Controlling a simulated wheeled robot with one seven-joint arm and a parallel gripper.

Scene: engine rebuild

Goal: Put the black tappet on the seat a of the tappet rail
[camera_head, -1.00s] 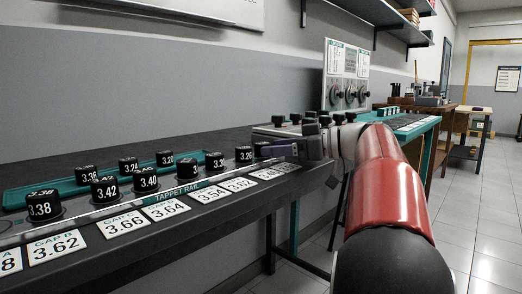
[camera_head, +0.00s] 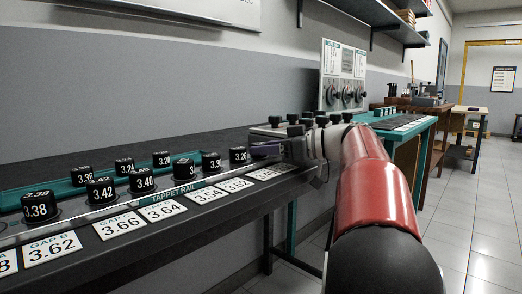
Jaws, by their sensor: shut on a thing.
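The tappet rail (camera_head: 178,195) runs along the bench from front left towards the back, with white number cards along its front. Black tappets stand in a row on it, among them 3.38 (camera_head: 40,207), 3.42 (camera_head: 101,189) and 3.40 (camera_head: 143,179). My gripper (camera_head: 252,151) is at the far end of this row, low over the rail, reaching in from the right. It is shut on a black tappet (camera_head: 238,156) marked 3.26 at its fingertips. The fingers hide part of it, and I cannot tell whether it touches the rail. The letter of seat a is not readable.
A teal tray (camera_head: 75,190) with several black tappets lies behind the rail. Several black-knobbed parts (camera_head: 293,119) stand behind my gripper, below a white panel with dials (camera_head: 345,75). The grey wall backs the bench. Floor to the right is clear.

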